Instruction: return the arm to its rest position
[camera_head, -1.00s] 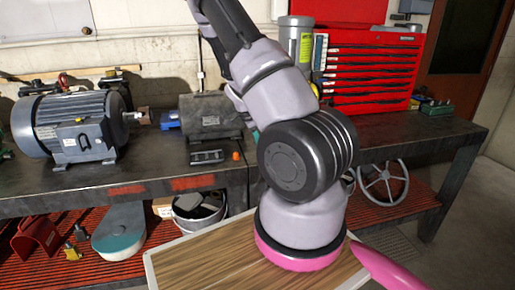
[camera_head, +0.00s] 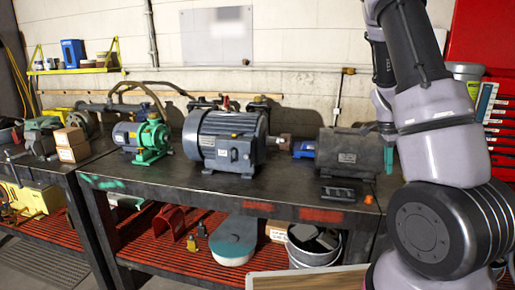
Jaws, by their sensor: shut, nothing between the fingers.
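My arm rises at the right of the head view, folds over at the top and comes down behind its own links. My gripper (camera_head: 388,158), a small teal tip partly hidden by my arm, points down in front of the right end of the dark grey motor (camera_head: 347,152). It is shut and empty. I cannot tell how far it is from that motor. A large blue-grey motor (camera_head: 222,142) with a tag stands at the middle of the bench. A green and grey motor (camera_head: 142,137) stands to its left.
The dark workbench (camera_head: 280,195) runs across the view. Cardboard boxes (camera_head: 70,144) sit on its left part. A black bracket (camera_head: 338,193) and an orange cap (camera_head: 368,200) lie near its front edge. A bucket (camera_head: 313,246) stands on the red lower shelf. A red tool cabinet is at right.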

